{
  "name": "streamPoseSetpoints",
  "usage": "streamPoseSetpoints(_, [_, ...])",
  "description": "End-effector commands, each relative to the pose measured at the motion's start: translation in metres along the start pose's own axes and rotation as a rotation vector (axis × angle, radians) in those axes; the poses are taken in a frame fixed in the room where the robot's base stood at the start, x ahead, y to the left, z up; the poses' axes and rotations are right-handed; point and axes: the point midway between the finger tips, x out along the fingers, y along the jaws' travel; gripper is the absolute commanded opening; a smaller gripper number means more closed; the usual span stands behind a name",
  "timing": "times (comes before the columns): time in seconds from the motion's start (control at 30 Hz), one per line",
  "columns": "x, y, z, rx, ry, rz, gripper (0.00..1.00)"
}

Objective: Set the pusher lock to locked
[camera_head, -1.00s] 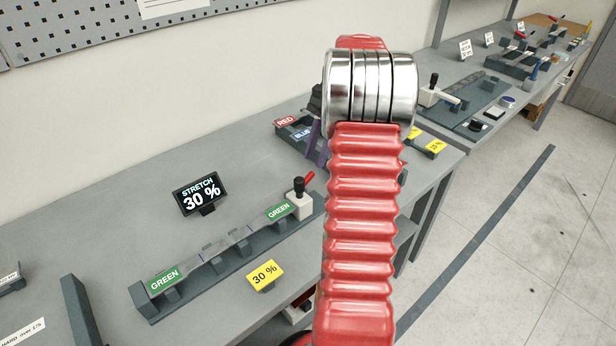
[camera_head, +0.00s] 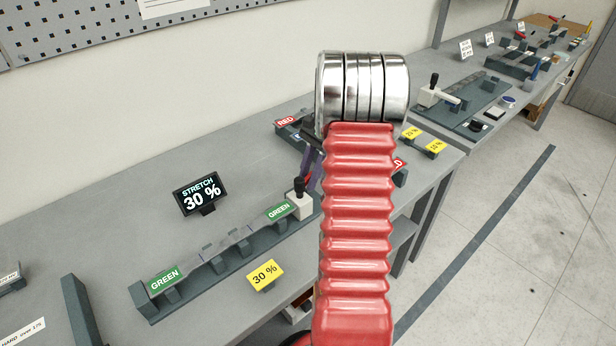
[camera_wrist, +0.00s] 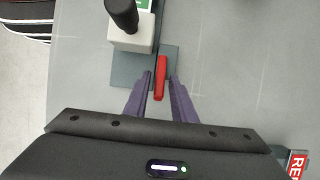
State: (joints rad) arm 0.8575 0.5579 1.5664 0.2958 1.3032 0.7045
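The pusher is a white block (camera_head: 301,206) with a black knob (camera_head: 299,187), at the right end of the grey fixture (camera_head: 236,262). In the wrist view the white block (camera_wrist: 131,36) and its black knob (camera_wrist: 122,14) are at the top. The pusher lock is a red lever (camera_wrist: 161,78) beside the block, pointing toward my gripper. My gripper (camera_wrist: 160,76) is open, its purple fingers on either side of the lever with visible gaps. In the head view the purple fingers (camera_head: 313,168) are just above the pusher and mostly cover the lever.
A display reading STRETCH 30 % (camera_head: 200,194) stands behind the fixture. A yellow 30 % sign (camera_head: 264,275) stands in front. Green labels mark both fixture ends. A red-labelled rack (camera_head: 285,122) is behind my arm. Another fixture (camera_head: 470,105) is on the far bench.

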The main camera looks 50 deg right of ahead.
Motion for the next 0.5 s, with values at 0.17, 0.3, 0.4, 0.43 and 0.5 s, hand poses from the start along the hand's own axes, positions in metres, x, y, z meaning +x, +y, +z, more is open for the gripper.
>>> streamPoseSetpoints(0.17, [-0.0002,0.0001,-0.0001,0.000,0.000,0.000,0.11])
streamPoseSetpoints(0.3, [-0.0004,-0.0001,-0.0002,0.000,0.000,-0.001,0.01])
streamPoseSetpoints(0.4, [-0.0004,-0.0002,-0.0002,0.000,0.001,-0.001,0.00])
streamPoseSetpoints(0.43, [-0.0005,-0.0002,-0.0002,0.000,0.001,-0.001,0.00])
streamPoseSetpoints(0.5, [-0.0005,-0.0003,-0.0002,0.000,0.001,-0.001,0.00])
